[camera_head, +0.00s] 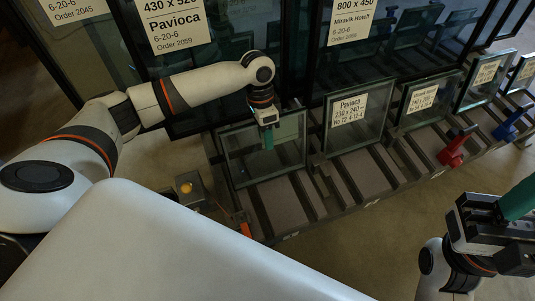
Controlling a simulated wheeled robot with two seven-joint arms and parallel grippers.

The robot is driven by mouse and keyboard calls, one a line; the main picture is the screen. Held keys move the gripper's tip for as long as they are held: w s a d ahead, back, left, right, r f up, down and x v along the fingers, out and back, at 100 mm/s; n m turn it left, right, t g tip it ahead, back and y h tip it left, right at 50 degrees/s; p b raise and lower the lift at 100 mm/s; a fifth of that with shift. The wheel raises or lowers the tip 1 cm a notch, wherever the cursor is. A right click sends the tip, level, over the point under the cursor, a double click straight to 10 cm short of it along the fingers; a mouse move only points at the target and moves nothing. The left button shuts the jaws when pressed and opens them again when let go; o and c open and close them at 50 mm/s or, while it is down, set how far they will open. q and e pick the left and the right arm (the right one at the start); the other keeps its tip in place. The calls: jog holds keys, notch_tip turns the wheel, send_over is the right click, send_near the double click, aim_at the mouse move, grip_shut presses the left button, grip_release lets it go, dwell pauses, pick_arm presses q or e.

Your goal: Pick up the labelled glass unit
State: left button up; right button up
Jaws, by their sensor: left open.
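Several small framed glass units stand tilted in a row on the rack. Further right stand more labelled units (418,105) (478,85). My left gripper (268,140) is open, pointing down at the leftmost unit's top edge; its green fingers overlap the pane, and contact cannot be told. My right gripper (517,200) is at the right edge, away from the units, partly cut off.
Large labelled glass panels (180,65) stand upright behind the row. The rack (275,206) has dark slotted bars, with a red clamp (455,148) and a blue clamp (508,124). A yellow button box (188,188) is at the left. Floor (370,250) in front is clear.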

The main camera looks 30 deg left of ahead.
pick_arm(q)
jog(key=shift+c, duration=0.4)
grip_shut()
dwell(1.0)
jog(key=shift+r, duration=0.2)
